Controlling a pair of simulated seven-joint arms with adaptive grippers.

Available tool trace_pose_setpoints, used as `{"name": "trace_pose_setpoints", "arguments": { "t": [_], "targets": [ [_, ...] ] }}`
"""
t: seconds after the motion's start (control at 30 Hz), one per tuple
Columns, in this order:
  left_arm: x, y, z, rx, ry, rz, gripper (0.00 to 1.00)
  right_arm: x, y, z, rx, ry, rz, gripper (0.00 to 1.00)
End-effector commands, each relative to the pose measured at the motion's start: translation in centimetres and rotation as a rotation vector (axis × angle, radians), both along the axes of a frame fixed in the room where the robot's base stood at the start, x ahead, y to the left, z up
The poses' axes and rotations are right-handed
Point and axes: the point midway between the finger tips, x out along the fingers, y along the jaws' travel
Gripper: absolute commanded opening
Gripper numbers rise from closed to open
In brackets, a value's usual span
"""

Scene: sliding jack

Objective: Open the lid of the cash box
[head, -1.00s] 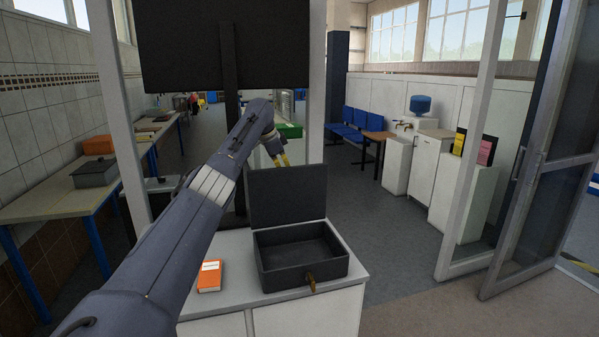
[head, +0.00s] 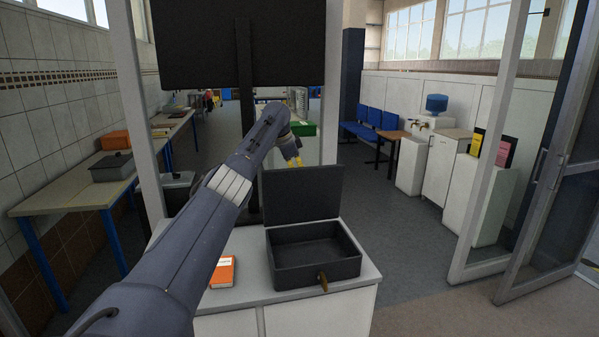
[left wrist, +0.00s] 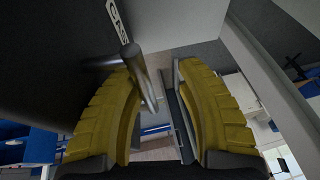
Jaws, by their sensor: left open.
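The dark grey cash box (head: 289,277) stands on the white cabinet with its lid (head: 302,193) up, roughly upright, and its empty inside showing. A brass-coloured key or latch (head: 323,282) is at the box's front. My left gripper (head: 297,161) is behind the raised lid, near its top edge, partly hidden by it. In the left wrist view its yellow fingers (left wrist: 165,105) are apart, with a metal handle bar (left wrist: 140,75) beside the left finger and a dark panel with white lettering behind it. I cannot tell whether the finger touches the bar. My right gripper is not in view.
An orange book (head: 223,272) lies on the white cabinet top (head: 250,240), left of the box. A black screen (head: 238,45) on a post stands behind the cabinet. A glass door (head: 560,170) is at the right, with open floor before it.

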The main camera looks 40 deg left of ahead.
Motion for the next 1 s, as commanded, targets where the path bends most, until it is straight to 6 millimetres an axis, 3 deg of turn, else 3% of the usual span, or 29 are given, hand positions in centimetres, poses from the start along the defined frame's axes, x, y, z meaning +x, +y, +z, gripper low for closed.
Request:
{"name": "trace_pose_setpoints", "arguments": {
  "t": [0.47, 1.0],
  "targets": [
    [-0.1, 0.1, 1.2, -0.003, -0.012, 0.0, 0.36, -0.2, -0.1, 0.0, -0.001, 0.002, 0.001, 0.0],
    [-3.5, 1.0, 8.9, -0.002, -0.011, 0.0, 0.36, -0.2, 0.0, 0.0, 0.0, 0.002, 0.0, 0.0]
  ]
}}
